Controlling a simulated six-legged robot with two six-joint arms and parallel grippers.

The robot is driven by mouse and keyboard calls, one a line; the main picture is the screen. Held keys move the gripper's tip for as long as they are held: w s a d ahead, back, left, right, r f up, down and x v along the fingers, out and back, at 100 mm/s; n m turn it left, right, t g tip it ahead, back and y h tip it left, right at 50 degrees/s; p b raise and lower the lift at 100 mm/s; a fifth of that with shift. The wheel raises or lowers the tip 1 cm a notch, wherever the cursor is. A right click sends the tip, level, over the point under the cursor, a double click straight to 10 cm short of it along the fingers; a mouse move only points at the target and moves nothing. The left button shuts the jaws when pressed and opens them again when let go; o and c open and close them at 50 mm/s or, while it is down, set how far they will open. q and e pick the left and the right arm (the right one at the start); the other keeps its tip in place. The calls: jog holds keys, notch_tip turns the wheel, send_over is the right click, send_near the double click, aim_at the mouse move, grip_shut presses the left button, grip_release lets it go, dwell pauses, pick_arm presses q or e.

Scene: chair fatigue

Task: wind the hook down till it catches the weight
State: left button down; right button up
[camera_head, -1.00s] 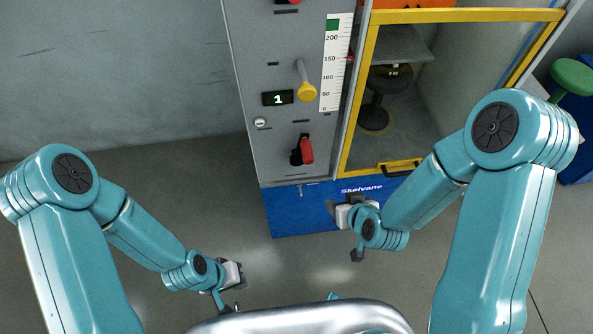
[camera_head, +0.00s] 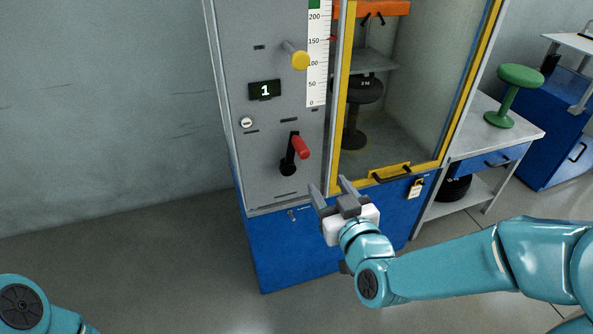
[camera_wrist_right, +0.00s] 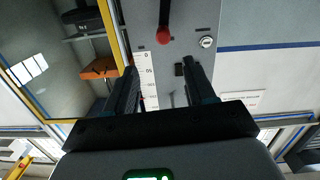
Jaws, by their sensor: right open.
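The orange block (camera_head: 378,8) with small dark hooks under it is at the top of the glazed cabinet; it also shows in the right wrist view (camera_wrist_right: 100,68). Below it a dark round piece with a white label (camera_head: 364,88) sits on a black stand inside the cabinet; I cannot tell the weight from its support. The red handle shows in the right wrist view (camera_wrist_right: 164,37). My right gripper (camera_head: 328,184) is open and empty, below and in front of the lever. My left gripper is out of view.
A display (camera_head: 264,90) reads 1. A white scale (camera_head: 317,70) runs beside the panel, green at its top. A green stool (camera_head: 520,76) stands on a side bench.

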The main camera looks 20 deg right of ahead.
aim_at(305, 155)
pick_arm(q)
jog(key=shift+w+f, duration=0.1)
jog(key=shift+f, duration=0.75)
pick_arm(e)
jog(key=shift+t, duration=0.4)
jog(key=w, duration=1)
jog(key=w+a+f, duration=0.1)
jog(key=w, duration=0.5)
grip_shut()
